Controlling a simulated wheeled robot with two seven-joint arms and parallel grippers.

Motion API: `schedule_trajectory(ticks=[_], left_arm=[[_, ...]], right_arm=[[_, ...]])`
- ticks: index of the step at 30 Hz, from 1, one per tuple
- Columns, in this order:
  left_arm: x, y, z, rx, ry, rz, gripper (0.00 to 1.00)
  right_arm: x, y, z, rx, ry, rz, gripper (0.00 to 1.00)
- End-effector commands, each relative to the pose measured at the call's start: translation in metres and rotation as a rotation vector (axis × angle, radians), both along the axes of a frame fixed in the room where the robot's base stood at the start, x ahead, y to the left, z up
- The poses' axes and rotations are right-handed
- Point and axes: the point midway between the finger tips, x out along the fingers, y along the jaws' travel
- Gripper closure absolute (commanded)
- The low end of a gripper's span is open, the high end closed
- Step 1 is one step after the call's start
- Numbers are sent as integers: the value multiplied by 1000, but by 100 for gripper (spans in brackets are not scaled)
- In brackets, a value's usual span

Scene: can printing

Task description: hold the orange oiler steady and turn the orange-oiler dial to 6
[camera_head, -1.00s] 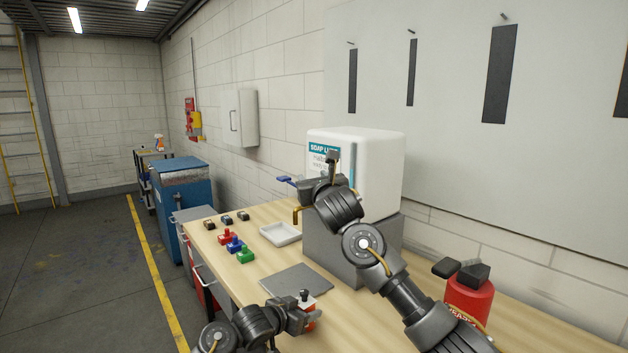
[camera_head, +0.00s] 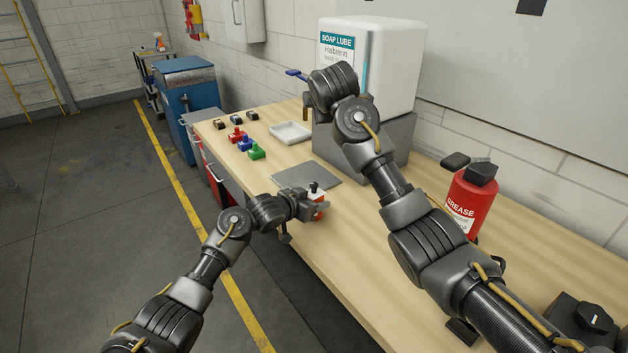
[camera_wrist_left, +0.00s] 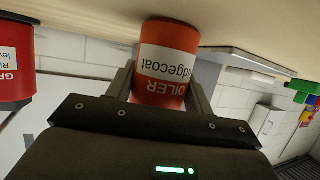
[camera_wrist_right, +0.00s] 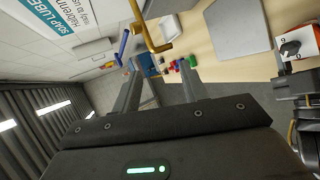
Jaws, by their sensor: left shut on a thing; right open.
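The orange oiler (camera_head: 319,209) is upright on the wooden bench near its front edge, with a white top and a dark knob-like dial (camera_head: 314,188). My left gripper (camera_head: 312,207) is shut around its body; the left wrist view shows the orange body (camera_wrist_left: 167,62) between the two fingers. The right wrist view shows the white dial face with a black pointer (camera_wrist_right: 290,49) at the right edge; the number it points at is too small to read. My right gripper (camera_wrist_right: 160,78) is open and empty, away from the oiler by the soap lube dispenser. In the head view its fingers are hidden.
The white soap lube tank (camera_head: 375,65) on a grey stand has a blue lever (camera_head: 297,74) and a brass spout (camera_wrist_right: 152,35) close to my right fingers. A red grease can (camera_head: 469,205) stands right. A grey mat (camera_head: 305,175) and white tray (camera_head: 290,134) lie behind the oiler.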

Motion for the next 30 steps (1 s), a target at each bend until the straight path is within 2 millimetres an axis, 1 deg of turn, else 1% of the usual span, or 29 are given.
schedule_trajectory(ticks=[3,5,9,15,19,21,24,27,30], left_arm=[[0,0,0,0,0,0,80],[0,0,0,0,0,0,80],[0,0,0,0,0,0,80],[0,0,0,0,0,0,80],[0,0,0,0,0,0,80],[0,0,0,0,0,0,80],[0,0,0,0,0,0,80],[0,0,0,0,0,0,80],[0,0,0,0,0,0,80]], right_arm=[[-11,7,-15,245,139,-159,57],[-18,9,-22,366,209,-253,57],[-35,16,-39,622,360,-496,57],[-60,24,-57,896,513,-842,57],[-72,28,-64,1002,565,-1014,57],[-79,20,-76,1038,586,-1145,57],[-87,15,-84,1070,603,-1256,57],[-90,13,-87,1082,608,-1305,57],[-90,12,-88,1087,609,-1317,57]])
